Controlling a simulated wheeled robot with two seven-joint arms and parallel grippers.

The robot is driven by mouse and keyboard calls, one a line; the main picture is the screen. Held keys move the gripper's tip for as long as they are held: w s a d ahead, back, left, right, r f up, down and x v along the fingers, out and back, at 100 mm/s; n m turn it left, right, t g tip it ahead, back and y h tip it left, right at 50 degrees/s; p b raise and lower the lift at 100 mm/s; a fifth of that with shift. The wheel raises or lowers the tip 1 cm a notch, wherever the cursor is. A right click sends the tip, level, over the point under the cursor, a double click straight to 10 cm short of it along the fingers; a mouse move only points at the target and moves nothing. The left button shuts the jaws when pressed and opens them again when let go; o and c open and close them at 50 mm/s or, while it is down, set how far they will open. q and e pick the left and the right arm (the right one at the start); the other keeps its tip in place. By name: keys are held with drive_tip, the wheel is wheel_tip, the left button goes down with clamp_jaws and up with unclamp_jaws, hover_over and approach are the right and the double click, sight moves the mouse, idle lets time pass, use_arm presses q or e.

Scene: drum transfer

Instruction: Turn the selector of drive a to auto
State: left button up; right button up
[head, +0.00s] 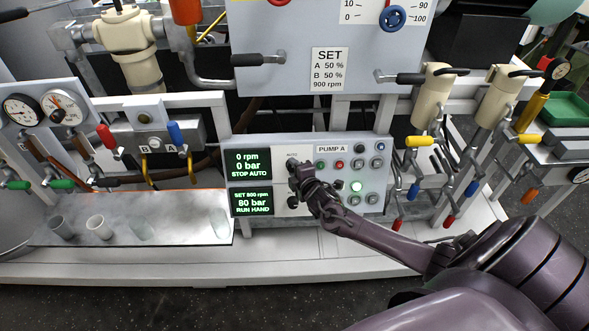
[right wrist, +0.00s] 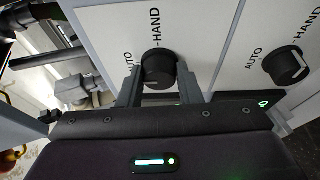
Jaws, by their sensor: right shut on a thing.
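The pump A panel (head: 375,150) has two black selectors, each labelled AUTO and HAND, beside two green-lit displays. My right gripper (head: 297,172) is at the upper selector and mostly hides it in the head view. In the right wrist view its fingers (right wrist: 159,88) are shut on that black knob (right wrist: 158,66), one on each side. The other selector (right wrist: 287,66) stands free and also shows as the lower one in the head view (head: 293,202). The upper display (head: 248,164) reads STOP AUTO; the lower display (head: 251,201) reads RUN HAND. My left gripper is out of view.
Several buttons and lamps (head: 356,186) sit just right of my right gripper, one lit green. A sign (head: 329,69) reading SET A 50 %, B 50 %, 900 rpm hangs above. Coloured valve levers flank the panel. A tray with cups (head: 180,215) lies at left.

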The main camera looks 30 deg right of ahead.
drive_tip(key=o, duration=1)
drive_tip(key=shift+c, duration=0.2)
drive_tip(key=v, duration=0.7)
drive_tip(key=shift+s, duration=0.35)
